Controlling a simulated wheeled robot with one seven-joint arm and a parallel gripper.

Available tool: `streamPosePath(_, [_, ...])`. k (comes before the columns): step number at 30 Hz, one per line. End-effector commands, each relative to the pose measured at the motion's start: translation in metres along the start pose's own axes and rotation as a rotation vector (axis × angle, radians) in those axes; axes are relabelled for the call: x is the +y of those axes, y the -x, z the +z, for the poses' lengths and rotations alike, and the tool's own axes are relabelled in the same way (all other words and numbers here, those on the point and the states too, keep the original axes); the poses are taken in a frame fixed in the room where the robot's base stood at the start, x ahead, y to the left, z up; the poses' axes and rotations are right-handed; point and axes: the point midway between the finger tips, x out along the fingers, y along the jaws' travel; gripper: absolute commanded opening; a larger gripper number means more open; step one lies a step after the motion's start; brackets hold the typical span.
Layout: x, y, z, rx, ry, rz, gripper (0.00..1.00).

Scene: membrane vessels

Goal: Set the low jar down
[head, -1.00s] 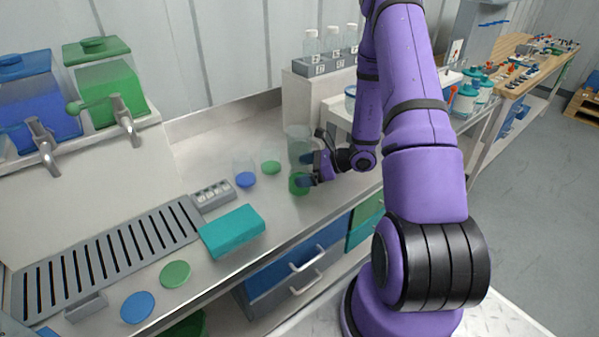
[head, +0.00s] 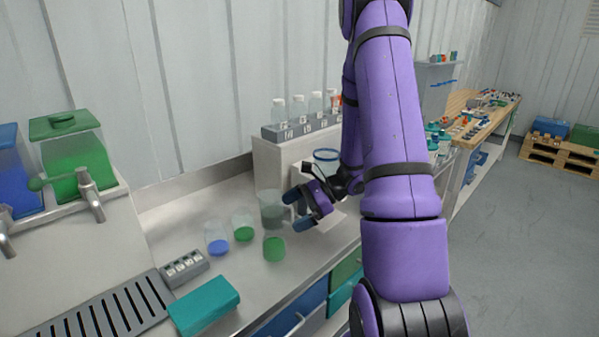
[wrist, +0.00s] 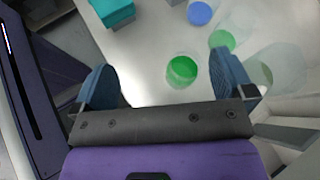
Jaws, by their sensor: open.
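A low clear jar with green contents (head: 274,249) stands upright on the grey bench (head: 240,265), near its front edge. My gripper (head: 294,209) is open and empty, to the right of this jar and apart from it. In the wrist view, the jar (wrist: 182,70) lies beyond the gap between my two spread blue fingers (wrist: 166,82).
A clear jar with blue contents (head: 216,240), another with green (head: 243,226) and a taller clear beaker (head: 271,211) stand close by. A teal box (head: 204,304) and a small grey rack (head: 184,267) lie to the left. Bottles (head: 298,109) stand on a raised shelf behind.

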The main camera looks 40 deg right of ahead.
Motion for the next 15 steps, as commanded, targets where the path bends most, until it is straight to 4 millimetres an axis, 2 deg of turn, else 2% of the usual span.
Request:
streamPosePath(1, [0.003, -0.002, 0.023, 0.017, 0.076, 0.047, 1.00])
streamPosePath(6, [0.023, -0.005, 0.082, 0.081, 0.309, 0.202, 1.00])
streamPosePath(15, [0.070, -0.001, 0.165, 0.220, 0.732, 0.442, 1.00])
